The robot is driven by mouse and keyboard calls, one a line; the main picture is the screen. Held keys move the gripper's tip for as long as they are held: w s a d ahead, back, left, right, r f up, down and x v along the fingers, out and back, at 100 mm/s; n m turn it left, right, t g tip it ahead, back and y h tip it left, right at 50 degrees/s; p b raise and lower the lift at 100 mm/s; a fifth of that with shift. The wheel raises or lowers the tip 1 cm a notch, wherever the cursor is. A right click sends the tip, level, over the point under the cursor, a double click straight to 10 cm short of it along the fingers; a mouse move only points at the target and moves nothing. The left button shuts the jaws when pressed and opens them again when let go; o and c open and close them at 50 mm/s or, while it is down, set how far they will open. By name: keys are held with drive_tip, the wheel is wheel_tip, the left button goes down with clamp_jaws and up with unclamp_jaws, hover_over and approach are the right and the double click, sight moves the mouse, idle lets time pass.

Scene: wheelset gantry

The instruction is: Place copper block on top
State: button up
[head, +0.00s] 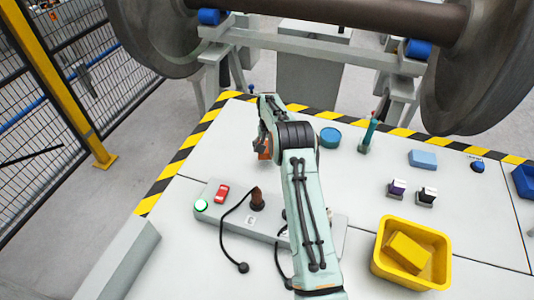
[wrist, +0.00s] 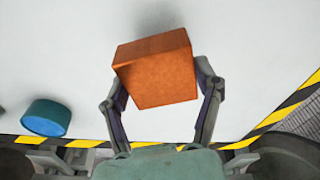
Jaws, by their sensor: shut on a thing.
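The copper block (wrist: 157,70) is an orange-brown box between the two fingers of my gripper (wrist: 160,92) in the wrist view. My gripper is shut on it, with one finger at each side. In the head view the block (head: 264,153) shows only in part below my gripper (head: 264,142), over the left part of the white table near the striped edge. The arm hides some of the table. I cannot tell whether the block touches the table.
A teal round piece (head: 330,137) stands right of my gripper; it also shows in the wrist view (wrist: 46,118). A light blue block (head: 423,159), a yellow bin (head: 411,284) with a yellow block (head: 408,252), and a grey control panel (head: 228,218) with a cable share the table. A wheelset (head: 380,15) stands behind.

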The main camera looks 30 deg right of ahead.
sight(267, 153)
drive_tip(key=shift+w+d+f, duration=0.1)
drive_tip(key=shift+w+f, duration=0.05)
drive_tip(key=shift+f, duration=0.75)
drive_tip(key=shift+w+f, duration=0.15)
drive_tip(key=shift+f, duration=0.7)
drive_tip(key=shift+f, duration=0.15)
drive_tip(key=o, duration=1.2)
drive_tip(key=shift+o, duration=0.2)
